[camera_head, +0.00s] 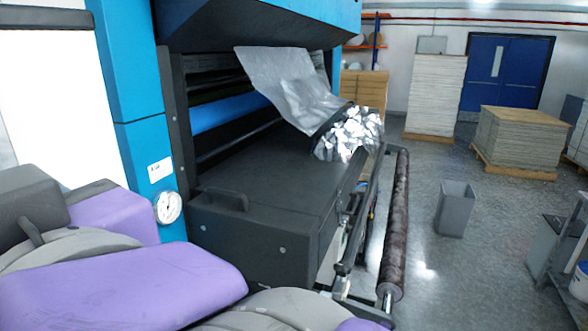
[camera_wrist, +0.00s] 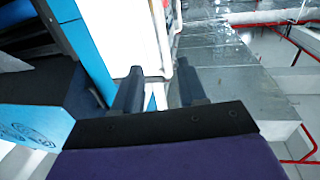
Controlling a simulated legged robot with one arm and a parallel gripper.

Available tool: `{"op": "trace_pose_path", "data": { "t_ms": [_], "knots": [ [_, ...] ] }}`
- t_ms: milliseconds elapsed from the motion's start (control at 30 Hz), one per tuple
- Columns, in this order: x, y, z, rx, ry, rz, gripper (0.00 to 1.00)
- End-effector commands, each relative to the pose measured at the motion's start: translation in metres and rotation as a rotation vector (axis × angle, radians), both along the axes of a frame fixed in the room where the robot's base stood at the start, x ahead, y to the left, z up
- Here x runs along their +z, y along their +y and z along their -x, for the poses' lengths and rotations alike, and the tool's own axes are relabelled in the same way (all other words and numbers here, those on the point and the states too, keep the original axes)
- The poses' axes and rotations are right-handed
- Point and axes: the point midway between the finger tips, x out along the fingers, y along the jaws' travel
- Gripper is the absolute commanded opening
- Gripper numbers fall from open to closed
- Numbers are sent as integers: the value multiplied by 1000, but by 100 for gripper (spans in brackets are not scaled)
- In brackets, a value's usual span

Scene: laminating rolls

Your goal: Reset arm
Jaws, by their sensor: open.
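My arm, in purple and grey links, fills the lower left of the head view, and its gripper end is out of that picture. In the wrist view my gripper (camera_wrist: 160,84) shows two dark fingers standing apart, with nothing between them. Behind the fingers are a white panel and part of a blue machine edge (camera_wrist: 76,35). I see no contact between the fingers and anything.
The blue and black laminating machine (camera_head: 137,75) stands close beside my arm. Silver film (camera_head: 290,85) hangs from it over a crumpled silver roll (camera_head: 350,135). A dark roller (camera_head: 397,225) runs along its front. A grey bin (camera_head: 455,209) stands on open floor; pallet stacks (camera_head: 520,140) are behind.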

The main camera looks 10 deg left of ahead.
Motion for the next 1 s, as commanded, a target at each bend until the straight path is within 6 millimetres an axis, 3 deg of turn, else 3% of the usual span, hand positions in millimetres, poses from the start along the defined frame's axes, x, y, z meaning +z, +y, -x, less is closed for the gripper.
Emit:
{"op": "trace_pose_path", "data": {
  "t_ms": [167,267,367,500,600,767,900,1000],
  "knots": [
    [-30,-4,-23,-49,45,74,42],
    [-73,-16,-53,-114,117,177,42],
    [-128,-39,-84,-198,222,301,42],
    [-200,-84,-113,-313,392,457,42],
    [-249,-123,-124,-397,529,558,42],
    [-317,-190,-121,-528,765,693,42],
    [-367,-249,-97,-635,998,795,42],
    [-394,-286,-72,-705,1163,852,42]
  ]
}}
